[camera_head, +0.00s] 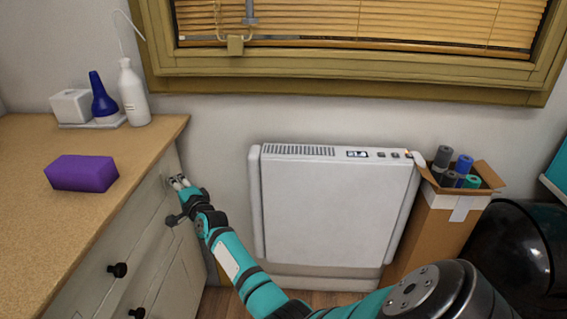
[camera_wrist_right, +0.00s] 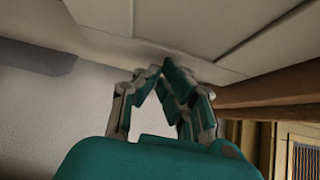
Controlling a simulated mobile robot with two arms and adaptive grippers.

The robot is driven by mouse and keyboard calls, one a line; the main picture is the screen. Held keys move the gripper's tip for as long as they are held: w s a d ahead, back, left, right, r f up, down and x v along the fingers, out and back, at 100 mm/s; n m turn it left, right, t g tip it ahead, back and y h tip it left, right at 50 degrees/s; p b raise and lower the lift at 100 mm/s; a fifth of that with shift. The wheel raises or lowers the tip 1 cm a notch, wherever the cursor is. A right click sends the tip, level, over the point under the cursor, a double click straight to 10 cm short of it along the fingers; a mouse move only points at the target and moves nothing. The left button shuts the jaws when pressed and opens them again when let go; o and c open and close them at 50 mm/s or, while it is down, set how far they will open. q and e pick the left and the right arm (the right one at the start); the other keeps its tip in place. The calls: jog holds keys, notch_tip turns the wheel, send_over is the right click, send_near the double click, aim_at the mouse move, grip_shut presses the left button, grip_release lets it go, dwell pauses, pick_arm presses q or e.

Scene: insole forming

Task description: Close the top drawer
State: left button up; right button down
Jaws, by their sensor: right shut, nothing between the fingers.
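The white cabinet with a wooden top (camera_head: 60,215) stands at the left. Its top drawer front (camera_head: 140,235) faces right and looks about flush with the cabinet, though my arm hides part of its far end. A dark knob (camera_head: 117,270) sits on the near part of the front, and another dark knob (camera_head: 171,220) shows beside my right gripper. My right gripper (camera_head: 179,182) is shut and empty at the far end of the front. In the right wrist view its fingertips (camera_wrist_right: 160,68) meet close to the pale panel (camera_wrist_right: 190,35); contact is unclear. My left gripper is out of view.
A purple block (camera_head: 82,173), white bottle (camera_head: 133,95) and blue bottle (camera_head: 102,98) stand on the cabinet top. A white heater (camera_head: 335,205) is on the wall to the right. A cardboard box (camera_head: 430,235) with rolls stands beside it.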

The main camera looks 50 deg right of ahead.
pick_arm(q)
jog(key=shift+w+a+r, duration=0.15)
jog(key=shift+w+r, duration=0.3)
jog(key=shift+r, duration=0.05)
pick_arm(e)
jog(key=shift+w+a, duration=0.75)
jog(key=shift+w, duration=0.1)
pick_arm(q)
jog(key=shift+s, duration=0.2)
